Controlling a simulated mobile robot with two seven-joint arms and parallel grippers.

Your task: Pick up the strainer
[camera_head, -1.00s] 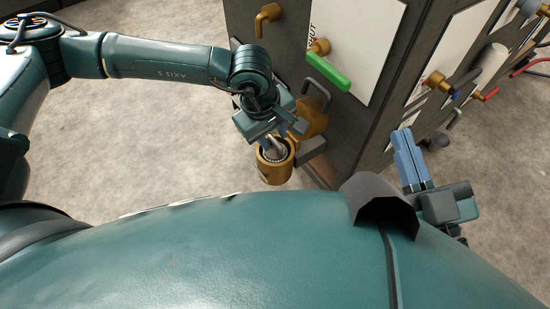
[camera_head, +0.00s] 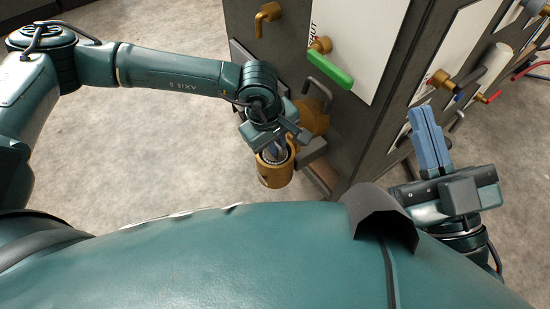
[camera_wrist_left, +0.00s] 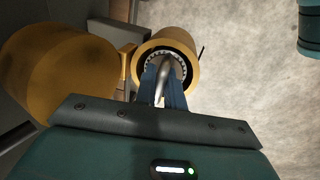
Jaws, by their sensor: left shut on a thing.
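The strainer shows in the left wrist view as a silver curved handle (camera_wrist_left: 165,68) with a ring of perforated metal around it. It sits inside the round mouth of a brass housing (camera_wrist_left: 187,50), which also shows in the head view (camera_head: 275,176). My left gripper (camera_head: 277,150) is above this housing. In the left wrist view its blue fingers (camera_wrist_left: 164,84) are shut on the handle. The strainer's lower part is hidden inside the housing. My right gripper (camera_head: 428,135) is at the right, away from the strainer, its blue fingers together and empty.
A dark panel stands behind the housing, with a green-handled valve (camera_head: 330,70) and a brass spout (camera_head: 268,15) on it. A larger brass body (camera_wrist_left: 60,72) is close beside the housing. The concrete floor (camera_head: 170,150) is open to the left.

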